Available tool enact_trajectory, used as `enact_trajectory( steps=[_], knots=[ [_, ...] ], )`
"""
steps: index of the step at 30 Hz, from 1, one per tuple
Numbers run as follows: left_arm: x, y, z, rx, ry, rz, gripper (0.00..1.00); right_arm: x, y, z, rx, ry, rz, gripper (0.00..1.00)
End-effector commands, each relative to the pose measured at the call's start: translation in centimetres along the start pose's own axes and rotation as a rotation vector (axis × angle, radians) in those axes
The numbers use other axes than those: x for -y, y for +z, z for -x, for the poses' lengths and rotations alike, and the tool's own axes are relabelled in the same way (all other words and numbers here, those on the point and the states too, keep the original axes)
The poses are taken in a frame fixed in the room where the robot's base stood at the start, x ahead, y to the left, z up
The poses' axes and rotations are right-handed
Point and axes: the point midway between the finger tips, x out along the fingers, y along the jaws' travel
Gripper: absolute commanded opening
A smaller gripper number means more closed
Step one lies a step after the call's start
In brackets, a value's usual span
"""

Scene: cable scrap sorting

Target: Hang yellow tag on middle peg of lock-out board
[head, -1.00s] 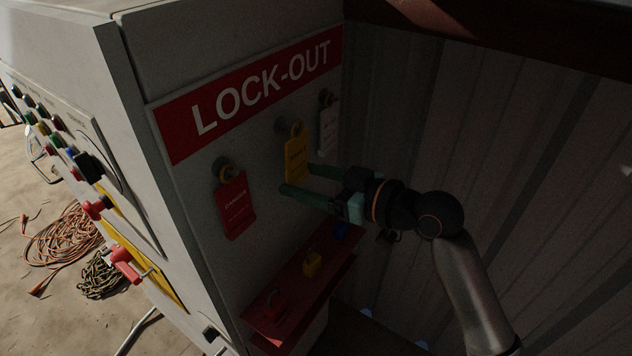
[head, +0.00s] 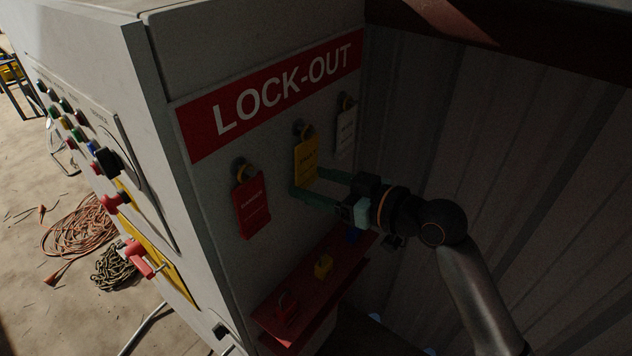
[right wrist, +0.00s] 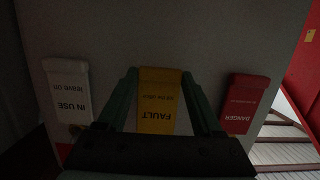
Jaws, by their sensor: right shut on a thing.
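The yellow tag (head: 306,160), marked FAULT in the right wrist view (right wrist: 158,100), is upright in front of the lock-out board (head: 222,185). My right gripper (head: 305,182) is shut on its lower part, with one green finger along each side. The tag's ring overlaps the middle peg (head: 299,129) in the head view; I cannot tell whether the peg passes through it. The red DANGER tag (head: 252,204) hangs on the left peg and the white IN USE tag (head: 345,133) on the right peg. My left gripper is not in view.
Below the tags a red shelf (head: 305,305) sticks out, with a red, a yellow (head: 323,266) and a blue padlock on it. A corrugated wall (head: 480,170) stands close on the right. Cable coils (head: 85,230) lie on the ground at left.

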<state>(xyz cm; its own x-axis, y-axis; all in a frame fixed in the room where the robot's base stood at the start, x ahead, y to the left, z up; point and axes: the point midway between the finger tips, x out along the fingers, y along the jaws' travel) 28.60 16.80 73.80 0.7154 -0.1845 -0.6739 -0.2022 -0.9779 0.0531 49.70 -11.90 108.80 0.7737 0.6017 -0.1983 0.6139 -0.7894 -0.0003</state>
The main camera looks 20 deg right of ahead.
Motion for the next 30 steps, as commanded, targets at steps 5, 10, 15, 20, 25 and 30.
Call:
enact_trajectory(
  steps=[5, 10, 15, 20, 25, 30],
  knots=[
    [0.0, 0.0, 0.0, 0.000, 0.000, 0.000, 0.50, 0.0, 0.0, 0.0, 0.000, 0.000, 0.000, 0.83],
    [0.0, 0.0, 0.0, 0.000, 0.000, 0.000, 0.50, 0.0, 0.0, 0.0, 0.000, 0.000, 0.000, 1.00],
    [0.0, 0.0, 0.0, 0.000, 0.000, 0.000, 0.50, 0.0, 0.0, 0.0, 0.000, 0.000, 0.000, 1.00],
    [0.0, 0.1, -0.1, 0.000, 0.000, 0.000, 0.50, 0.0, 0.1, 0.6, 0.000, 0.000, 0.001, 1.00],
    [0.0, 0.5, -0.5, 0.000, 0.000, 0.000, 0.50, 0.0, 0.3, 3.3, 0.004, 0.002, 0.004, 1.00],
    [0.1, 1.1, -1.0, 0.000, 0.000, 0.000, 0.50, 0.0, 0.4, 7.3, 0.006, 0.002, 0.006, 1.00]
  ],
)
